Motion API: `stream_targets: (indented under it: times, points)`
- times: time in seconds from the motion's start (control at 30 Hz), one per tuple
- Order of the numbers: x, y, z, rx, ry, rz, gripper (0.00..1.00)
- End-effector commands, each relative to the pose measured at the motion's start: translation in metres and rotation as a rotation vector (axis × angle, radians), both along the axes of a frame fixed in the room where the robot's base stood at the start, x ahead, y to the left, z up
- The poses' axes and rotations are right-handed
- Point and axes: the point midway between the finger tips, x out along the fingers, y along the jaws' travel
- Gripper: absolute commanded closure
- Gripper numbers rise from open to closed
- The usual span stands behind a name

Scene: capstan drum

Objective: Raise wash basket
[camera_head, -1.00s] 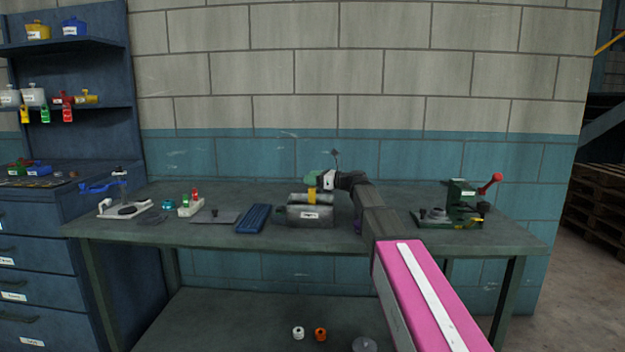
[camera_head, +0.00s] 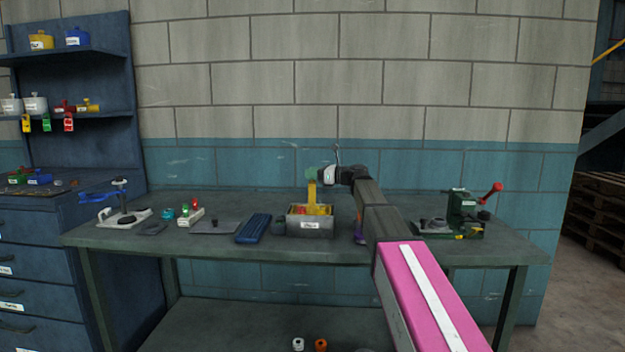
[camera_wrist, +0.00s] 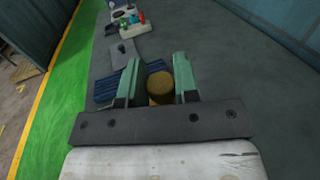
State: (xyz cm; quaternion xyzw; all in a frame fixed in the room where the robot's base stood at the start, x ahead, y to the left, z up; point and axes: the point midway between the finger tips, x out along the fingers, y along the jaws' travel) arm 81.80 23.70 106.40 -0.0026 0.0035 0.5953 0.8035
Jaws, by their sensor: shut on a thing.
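The wash basket (camera_head: 325,209) is yellow and shows at the top opening of a grey tank (camera_head: 311,229) on the bench. Something red is in it. Its yellow upright handle (camera_head: 311,192) rises to my gripper (camera_head: 312,174). My gripper's green fingers are above the tank and shut on the handle's upper end. In the wrist view, a dark yellow round knob (camera_wrist: 160,88) sits between the fingers of my gripper (camera_wrist: 158,84). The basket's lower part is hidden by the tank wall.
A blue ribbed tray (camera_head: 254,228) lies left of the tank, with a grey plate (camera_head: 214,227) beyond it. A green device with a red-knobbed lever (camera_head: 463,212) stands at the right. A blue-handled device (camera_head: 122,205) stands at the left. The wall is behind.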

Motion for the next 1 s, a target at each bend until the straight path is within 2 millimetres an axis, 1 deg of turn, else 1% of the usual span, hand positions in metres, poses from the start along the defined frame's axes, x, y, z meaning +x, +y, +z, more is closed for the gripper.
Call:
stream_targets:
  times: [0.03, 0.13, 0.17, 0.2, 0.23, 0.5, 0.63, 0.77, 1.0]
  points:
    - [0.001, 0.0, 0.005, 0.013, -0.003, -0.001, 1.0]
    - [0.001, 0.0, 0.006, 0.015, -0.003, -0.001, 1.0]
    - [0.001, 0.0, 0.006, 0.015, -0.003, -0.002, 0.62]
    - [0.001, 0.0, 0.006, 0.014, -0.003, -0.002, 0.49]
    - [0.001, 0.0, 0.006, 0.014, -0.003, -0.002, 0.46]
    - [0.001, -0.001, 0.004, 0.01, -0.002, -0.001, 0.46]
    - [-0.002, -0.009, 0.003, 0.01, -0.002, -0.002, 0.46]
    - [-0.009, -0.028, 0.003, 0.01, -0.003, -0.004, 0.46]
    - [-0.022, -0.071, 0.004, 0.011, -0.003, -0.003, 0.46]
